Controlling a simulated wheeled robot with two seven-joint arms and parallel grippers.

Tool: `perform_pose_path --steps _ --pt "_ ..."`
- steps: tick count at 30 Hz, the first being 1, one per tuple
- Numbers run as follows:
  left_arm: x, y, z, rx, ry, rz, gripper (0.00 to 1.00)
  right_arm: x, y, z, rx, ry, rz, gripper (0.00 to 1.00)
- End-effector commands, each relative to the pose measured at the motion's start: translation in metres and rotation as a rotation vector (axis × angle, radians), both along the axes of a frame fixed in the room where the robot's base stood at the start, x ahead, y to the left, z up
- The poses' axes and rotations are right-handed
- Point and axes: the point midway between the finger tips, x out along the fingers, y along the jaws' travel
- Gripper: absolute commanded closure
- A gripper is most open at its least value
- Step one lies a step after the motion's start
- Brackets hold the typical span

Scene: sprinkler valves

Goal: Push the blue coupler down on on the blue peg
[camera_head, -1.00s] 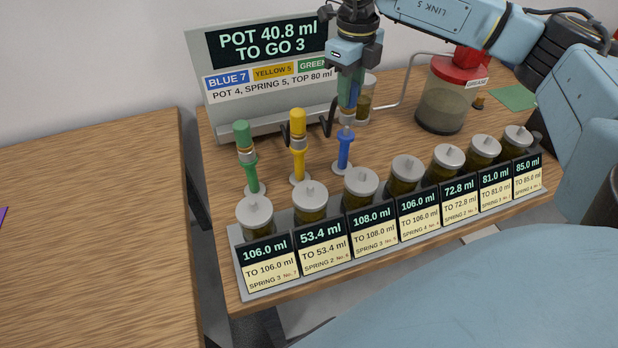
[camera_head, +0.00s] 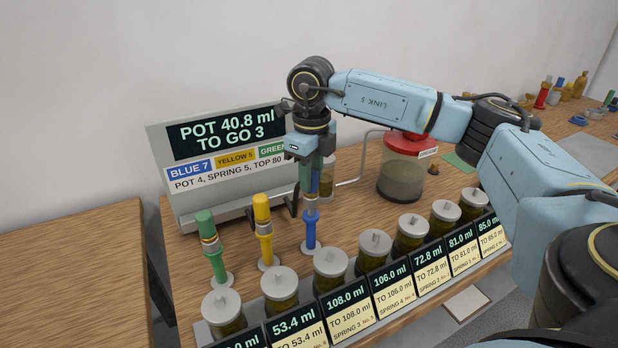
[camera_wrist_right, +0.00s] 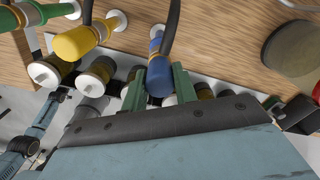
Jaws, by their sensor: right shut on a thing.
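The blue peg (camera_head: 311,232) stands upright on a round white base, right of the other two pegs. My right gripper (camera_head: 313,188) points down from above and is shut on the blue coupler (camera_wrist_right: 159,80). The coupler is in line with the peg; a grey metal ring shows at its lower end, at the peg's top. In the right wrist view the coupler sits between my green fingers (camera_wrist_right: 159,92), with the blue peg (camera_wrist_right: 156,36) beyond it. I cannot tell how far the coupler sits on the peg. My left gripper is not in view.
Yellow (camera_head: 263,230) and green (camera_head: 210,245) pegs with couplers stand to the left. A row of lidded jars (camera_head: 330,272) with labels lies in front. A display board (camera_head: 220,145) stands behind. A grease jar (camera_head: 402,172) with a red lid is to the right.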

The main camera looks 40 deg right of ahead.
Motion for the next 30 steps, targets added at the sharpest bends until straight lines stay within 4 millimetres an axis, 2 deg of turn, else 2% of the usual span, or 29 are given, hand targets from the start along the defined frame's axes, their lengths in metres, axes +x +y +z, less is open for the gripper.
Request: perform_pose_path --steps 16,17,22,30 --pt "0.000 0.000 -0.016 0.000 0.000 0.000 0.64 0.000 0.000 -0.028 0.001 0.001 0.000 0.99" --pt "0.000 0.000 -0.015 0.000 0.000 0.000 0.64 0.000 0.000 -0.027 0.000 0.001 0.000 0.69" --pt "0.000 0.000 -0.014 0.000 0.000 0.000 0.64 0.000 0.000 -0.026 0.000 0.000 0.000 0.47" --pt "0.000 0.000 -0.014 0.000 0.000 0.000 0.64 0.000 0.000 -0.025 0.000 0.001 0.000 0.46"
